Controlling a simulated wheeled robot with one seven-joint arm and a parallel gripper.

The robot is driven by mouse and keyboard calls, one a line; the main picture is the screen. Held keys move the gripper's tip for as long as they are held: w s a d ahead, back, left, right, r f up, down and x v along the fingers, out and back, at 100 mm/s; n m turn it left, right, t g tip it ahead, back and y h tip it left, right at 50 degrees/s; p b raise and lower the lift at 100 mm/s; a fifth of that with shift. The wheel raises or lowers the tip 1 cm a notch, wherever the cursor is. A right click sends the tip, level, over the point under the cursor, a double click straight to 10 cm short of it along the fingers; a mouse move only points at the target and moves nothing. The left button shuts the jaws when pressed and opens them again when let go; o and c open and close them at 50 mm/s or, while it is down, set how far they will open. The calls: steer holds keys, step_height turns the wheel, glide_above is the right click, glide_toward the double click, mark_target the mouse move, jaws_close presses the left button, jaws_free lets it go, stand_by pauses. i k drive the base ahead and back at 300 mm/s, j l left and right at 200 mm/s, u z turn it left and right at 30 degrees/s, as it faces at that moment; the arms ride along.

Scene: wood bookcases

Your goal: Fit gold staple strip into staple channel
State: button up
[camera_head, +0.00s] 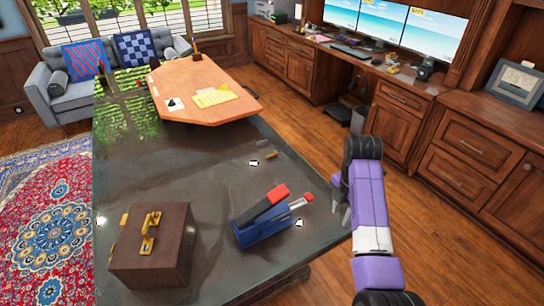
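A blue stapler (264,231) lies on the dark table (200,180), its red-tipped upper arm (278,192) swung up. A silver channel (297,204) with a red end sticks out to its right. A small gold strip (271,155), probably the staple strip, lies on the table beyond the stapler, apart from it. My gripper (342,205) shows only partly as grey fingers at the table's right edge, right of the stapler and not touching it. My purple arm hides much of it. Whether it is open or holds anything cannot be made out.
A brown box (152,250) with gold fittings stands left of the stapler. Small white pieces (253,163) (300,223) lie on the table. A wooden board (205,90) with papers is at the far end. The middle table surface is mostly clear.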

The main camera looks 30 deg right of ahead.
mark_target(308, 197)
steer(key=i, duration=1.5)
